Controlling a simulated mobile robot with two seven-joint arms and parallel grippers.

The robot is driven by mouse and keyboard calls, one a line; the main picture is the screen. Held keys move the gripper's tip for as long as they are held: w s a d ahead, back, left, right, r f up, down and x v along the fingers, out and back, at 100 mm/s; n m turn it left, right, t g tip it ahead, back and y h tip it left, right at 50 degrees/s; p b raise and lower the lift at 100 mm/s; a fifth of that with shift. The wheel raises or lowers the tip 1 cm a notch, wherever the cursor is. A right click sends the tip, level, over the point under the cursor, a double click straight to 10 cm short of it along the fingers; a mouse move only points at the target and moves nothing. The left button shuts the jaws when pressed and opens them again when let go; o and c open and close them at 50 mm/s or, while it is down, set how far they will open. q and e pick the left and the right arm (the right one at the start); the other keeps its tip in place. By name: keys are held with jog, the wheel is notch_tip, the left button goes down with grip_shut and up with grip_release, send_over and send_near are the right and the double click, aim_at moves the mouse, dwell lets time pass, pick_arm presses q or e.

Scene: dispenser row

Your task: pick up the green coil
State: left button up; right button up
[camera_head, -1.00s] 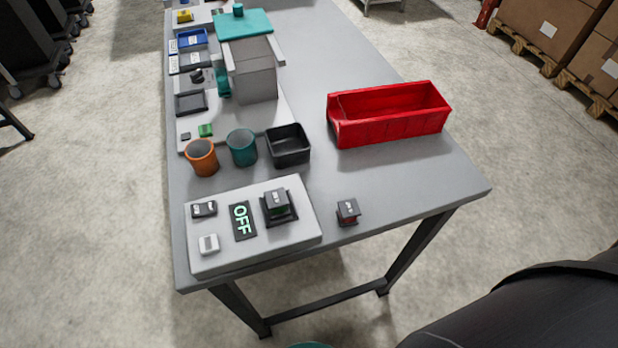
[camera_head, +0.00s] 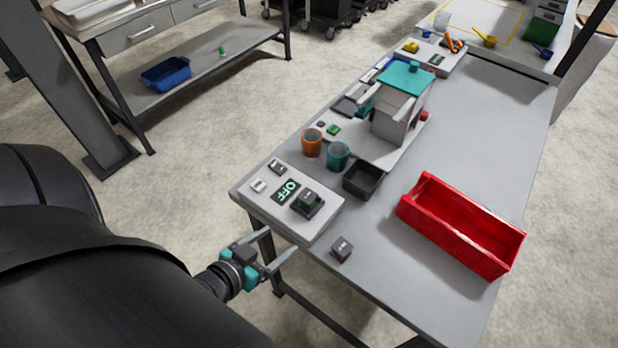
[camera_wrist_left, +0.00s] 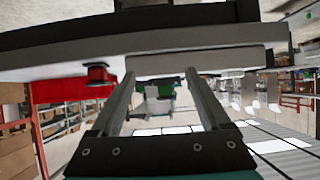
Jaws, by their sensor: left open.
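The green coil (camera_head: 308,199) is a dark block with a green band at its foot. It sits upright in a dark square socket on the white panel, right of the OFF sign (camera_head: 287,192). My left gripper (camera_head: 281,242) is open and empty, off the table's near edge and below the panel in the head view. The left wrist view appears upside down. Its open fingers (camera_wrist_left: 162,90) point toward the panel edge (camera_wrist_left: 195,62), and a green patch shows between them; I cannot tell whether it is the coil. My right gripper is not in view.
A red-banded block (camera_head: 341,248) stands near the table edge, right of the panel; it also shows in the wrist view (camera_wrist_left: 97,75). A black bin (camera_head: 362,181), teal cup (camera_head: 338,156) and orange cup (camera_head: 311,142) stand behind the panel. A red bin (camera_head: 460,226) lies right.

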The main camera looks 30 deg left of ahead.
pick_arm(q)
jog(key=t, duration=0.1)
send_near(312, 191)
jog(key=s, duration=0.3)
jog(key=shift+h, duration=0.3)
jog(key=x, duration=0.9)
jog(key=shift+w+r, duration=0.1)
jog(key=shift+w, duration=0.3)
jog(key=shift+t, duration=0.3)
jog(key=x, duration=0.2)
jog(key=a+x, duration=0.1)
jog(key=x, duration=0.1)
jog(key=shift+w+d+f+b, duration=0.15)
jog(key=shift+w+f+b, duration=0.15)
jog(key=shift+w, duration=0.3)
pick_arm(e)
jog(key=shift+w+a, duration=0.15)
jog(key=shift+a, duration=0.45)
pick_arm(q)
grip_shut()
